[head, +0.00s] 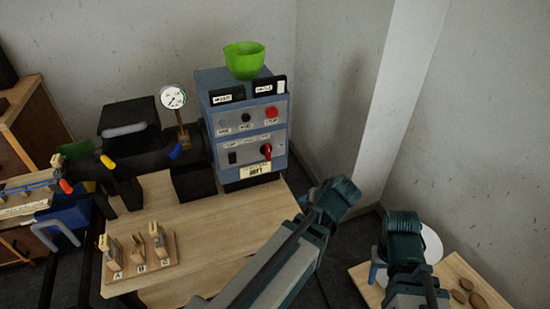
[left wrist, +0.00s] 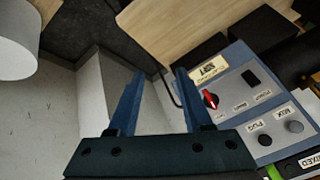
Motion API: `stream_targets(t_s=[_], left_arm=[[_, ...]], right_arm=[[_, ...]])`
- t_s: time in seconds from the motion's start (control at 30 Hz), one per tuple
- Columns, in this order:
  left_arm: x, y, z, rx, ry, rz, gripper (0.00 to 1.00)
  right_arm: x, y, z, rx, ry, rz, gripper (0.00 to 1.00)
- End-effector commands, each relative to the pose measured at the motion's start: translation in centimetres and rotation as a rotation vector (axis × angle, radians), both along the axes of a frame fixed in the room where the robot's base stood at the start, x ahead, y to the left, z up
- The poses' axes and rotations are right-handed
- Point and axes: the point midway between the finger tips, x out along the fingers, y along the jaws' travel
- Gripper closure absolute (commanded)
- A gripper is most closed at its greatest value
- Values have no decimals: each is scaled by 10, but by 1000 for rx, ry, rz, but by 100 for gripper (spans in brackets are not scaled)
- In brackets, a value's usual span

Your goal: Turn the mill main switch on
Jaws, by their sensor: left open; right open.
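The mill (head: 247,130) is a blue-grey box with grey control panels, standing on the wooden table. A red rotary switch knob (head: 266,151) sits on its lower panel, above a yellow label. In the left wrist view the red knob (left wrist: 211,99) lies to the right of the fingers, apart from them. My left gripper (head: 336,197) is to the right of the mill and lower in the head view; its open, empty fingers show in the left wrist view (left wrist: 160,62). My right gripper (head: 402,226) is further right, by the small table; its fingertips cannot be made out.
A green bowl (head: 244,60) sits on top of the mill. A black rocker switch (head: 232,157) is left of the knob, with a red button (head: 271,112) above. A pressure gauge (head: 173,97) and black pipe stand left. A wooden rack (head: 140,262) is on the table.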

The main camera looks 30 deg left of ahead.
Motion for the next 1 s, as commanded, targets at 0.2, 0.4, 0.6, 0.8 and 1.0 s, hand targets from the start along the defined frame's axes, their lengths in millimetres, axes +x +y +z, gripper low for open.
stream_targets(t_s=[0.2, 0.4, 0.6, 0.8, 1.0], left_arm=[[58, 100, 20, 116, -469, 267, 50], [75, 135, 42, 143, -672, 322, 50], [78, 140, 46, 144, -702, 327, 50], [92, 154, 35, 144, -698, 330, 50], [118, 184, 18, 144, -698, 330, 50]], right_arm=[[0, 0, -41, 0, 0, 0, 50], [0, 0, -51, 0, 0, 0, 50], [0, 0, -51, 0, 0, 0, 50], [0, 0, -62, 0, 0, 0, 50], [0, 0, -78, 0, 0, 0, 50]])
